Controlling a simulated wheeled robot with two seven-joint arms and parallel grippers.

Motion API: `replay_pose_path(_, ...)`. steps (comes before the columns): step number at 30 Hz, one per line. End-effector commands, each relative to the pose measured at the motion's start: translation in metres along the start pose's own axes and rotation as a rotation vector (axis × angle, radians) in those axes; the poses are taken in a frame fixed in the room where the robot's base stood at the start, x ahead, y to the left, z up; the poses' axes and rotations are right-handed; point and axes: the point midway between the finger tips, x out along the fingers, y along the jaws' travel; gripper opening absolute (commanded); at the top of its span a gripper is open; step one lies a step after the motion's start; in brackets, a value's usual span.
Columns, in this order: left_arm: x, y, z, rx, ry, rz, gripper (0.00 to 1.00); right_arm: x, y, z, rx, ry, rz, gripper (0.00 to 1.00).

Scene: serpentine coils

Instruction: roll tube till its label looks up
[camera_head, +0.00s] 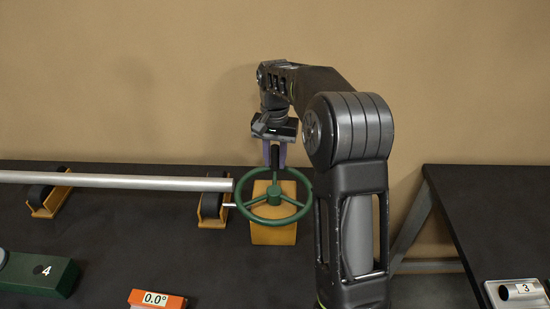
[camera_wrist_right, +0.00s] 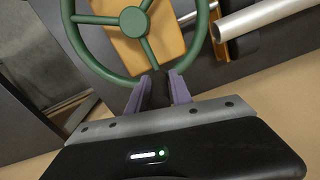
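A long silver tube (camera_head: 115,180) lies level across roller stands at the left, its right end near the green handwheel (camera_head: 273,220). No label shows on the part of it in view. The tube's end also shows in the right wrist view (camera_wrist_right: 262,18). The handwheel stands on an orange block (camera_head: 273,236). My right gripper (camera_head: 275,160) points down at the wheel's far rim. Its purple fingers close on both sides of a dark upright handle (camera_wrist_right: 160,88) there, seemingly touching it. My left gripper is out of view.
Orange roller stands (camera_head: 48,201) bear the tube. An orange box (camera_head: 157,299) reads 0.0°. A green block (camera_head: 40,273) is marked 4. A tray (camera_head: 490,290) on the right table holds a short metal cylinder (camera_head: 521,289) labelled 3. A gap separates the tables.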

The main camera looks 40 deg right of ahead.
Motion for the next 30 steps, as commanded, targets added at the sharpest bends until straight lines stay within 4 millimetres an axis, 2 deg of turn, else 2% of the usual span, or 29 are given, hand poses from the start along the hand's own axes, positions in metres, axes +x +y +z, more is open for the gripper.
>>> replay_pose_path(1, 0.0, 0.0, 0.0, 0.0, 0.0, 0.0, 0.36, -0.0002, -0.0001, 0.0, 0.0, 0.0, 0.0, 0.21)
replay_pose_path(9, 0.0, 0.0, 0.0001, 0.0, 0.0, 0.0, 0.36, -0.0003, -0.0002, 0.0, 0.0, 0.0, -0.001, 0.0)
replay_pose_path(30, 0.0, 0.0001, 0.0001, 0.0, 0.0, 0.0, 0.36, -0.0006, -0.0005, -0.0001, 0.0, 0.001, -0.002, 0.0)
